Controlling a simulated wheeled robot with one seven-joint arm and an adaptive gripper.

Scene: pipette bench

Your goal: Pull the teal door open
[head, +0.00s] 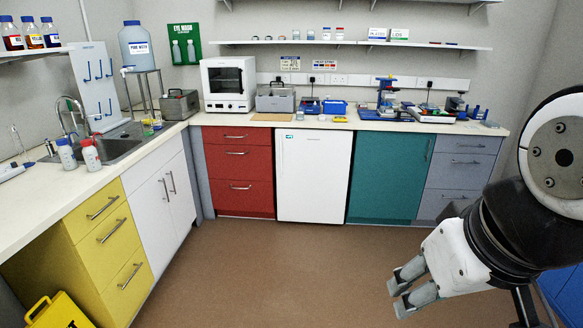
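The teal door (386,178) is on the back run of cabinets, between the white fridge door and the grey-blue drawers. It looks shut, flush with its neighbours. My gripper (397,297) is in the lower right of the head view, over the brown floor and well in front of the teal door, touching nothing. Its two fingers point to the lower left, with a gap between the tips and nothing held. My arm covers part of the right side.
A white fridge (312,176) stands left of the teal door and grey-blue drawers (459,172) to its right. The floor (270,265) before them is clear. A yellow floor sign (58,312) is at lower left. Bench equipment sits above on the worktop.

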